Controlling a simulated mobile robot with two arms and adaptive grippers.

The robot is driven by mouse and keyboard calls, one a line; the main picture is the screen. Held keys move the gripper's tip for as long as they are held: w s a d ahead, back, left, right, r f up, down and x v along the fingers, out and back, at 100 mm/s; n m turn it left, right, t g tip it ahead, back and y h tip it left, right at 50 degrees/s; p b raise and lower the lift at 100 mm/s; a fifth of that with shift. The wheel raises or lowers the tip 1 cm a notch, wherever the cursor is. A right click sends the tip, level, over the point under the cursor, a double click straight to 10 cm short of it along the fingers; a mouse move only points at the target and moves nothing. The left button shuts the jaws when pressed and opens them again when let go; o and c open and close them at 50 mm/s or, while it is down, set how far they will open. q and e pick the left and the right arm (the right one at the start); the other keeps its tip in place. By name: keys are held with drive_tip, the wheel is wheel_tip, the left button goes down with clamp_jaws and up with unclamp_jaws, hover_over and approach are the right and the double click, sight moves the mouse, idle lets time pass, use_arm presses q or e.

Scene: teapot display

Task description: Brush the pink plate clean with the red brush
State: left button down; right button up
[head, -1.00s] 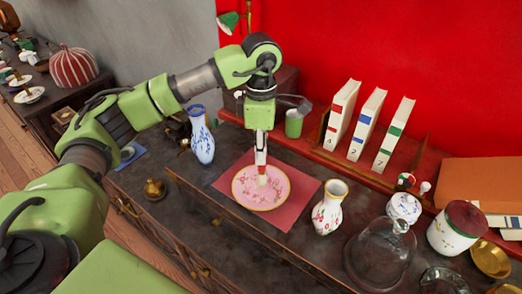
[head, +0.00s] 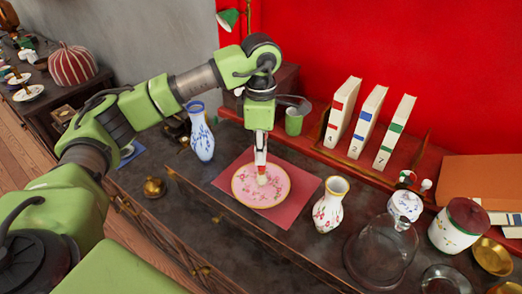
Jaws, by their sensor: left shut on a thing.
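The pink plate (head: 257,192), with a gold rim and a floral pattern, lies on a red mat (head: 295,209) on the dark cabinet top. My left gripper (head: 261,160) points straight down over the plate. It is shut on the red brush (head: 262,172), of which a red part and pale bristles show below the fingers. The bristle end is at the upper middle of the plate; it appears to touch the surface. The jaws themselves are small and partly hidden. My right gripper is not in view.
A blue-and-white vase (head: 201,137) stands left of the mat and a floral vase (head: 328,207) stands right of it. A glass dome (head: 381,252) is farther right. Numbered books (head: 368,122) and a green cup (head: 293,123) stand behind. A small brass pot (head: 154,187) is at left.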

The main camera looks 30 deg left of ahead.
use_arm(q)
drive_tip(key=shift+f+b, duration=0.3)
drive_tip(key=shift+f, duration=0.2)
drive_tip(key=shift+r, duration=0.1)
